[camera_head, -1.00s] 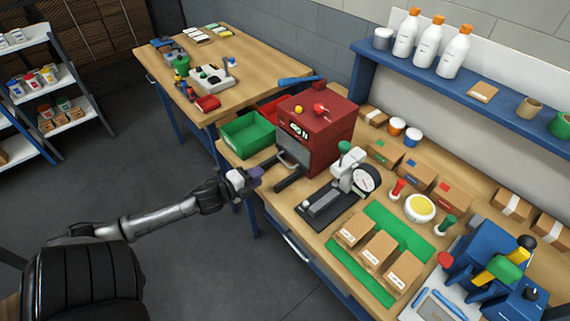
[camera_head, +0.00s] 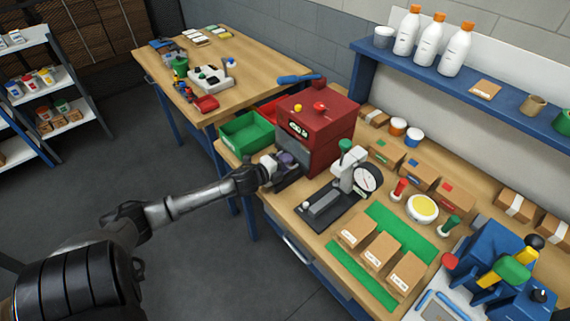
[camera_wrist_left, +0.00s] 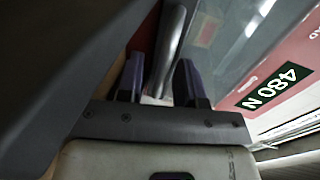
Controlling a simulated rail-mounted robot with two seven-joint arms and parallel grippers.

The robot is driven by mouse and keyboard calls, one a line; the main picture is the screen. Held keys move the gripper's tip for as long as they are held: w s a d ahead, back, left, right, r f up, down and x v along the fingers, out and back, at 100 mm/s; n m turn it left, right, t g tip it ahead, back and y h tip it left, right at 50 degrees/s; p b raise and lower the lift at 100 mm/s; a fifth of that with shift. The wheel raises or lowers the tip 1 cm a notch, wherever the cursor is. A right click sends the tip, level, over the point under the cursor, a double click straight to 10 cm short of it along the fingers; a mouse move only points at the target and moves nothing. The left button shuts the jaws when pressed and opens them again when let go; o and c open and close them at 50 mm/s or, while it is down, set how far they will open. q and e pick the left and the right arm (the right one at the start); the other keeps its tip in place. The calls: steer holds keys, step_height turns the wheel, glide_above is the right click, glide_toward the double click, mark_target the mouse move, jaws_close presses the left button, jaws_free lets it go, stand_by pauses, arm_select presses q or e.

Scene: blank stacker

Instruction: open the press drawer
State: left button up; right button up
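The press is a red box (camera_head: 325,115) with a dark grey front, standing on the wooden bench. My left gripper (camera_head: 287,160) is at the lower part of that front and hides much of the drawer area. In the left wrist view, its two purple fingertips (camera_wrist_left: 158,82) stand apart on either side of a dark grey bar (camera_wrist_left: 168,50), which looks like the drawer handle. Gaps show beside the bar, so the fingers do not look closed on it. How far out the drawer sits cannot be told. My right gripper is not in view.
A green bin (camera_head: 245,133) stands left of the press. A dial gauge stand (camera_head: 345,180) is close on the right. Small cartons (camera_head: 380,250) lie on a green mat beyond it. Open floor (camera_head: 200,250) lies in front of the bench.

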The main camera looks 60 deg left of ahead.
arm_select(q)
steer(key=shift+c, duration=0.3)
jaws_close()
stand_by(0.3)
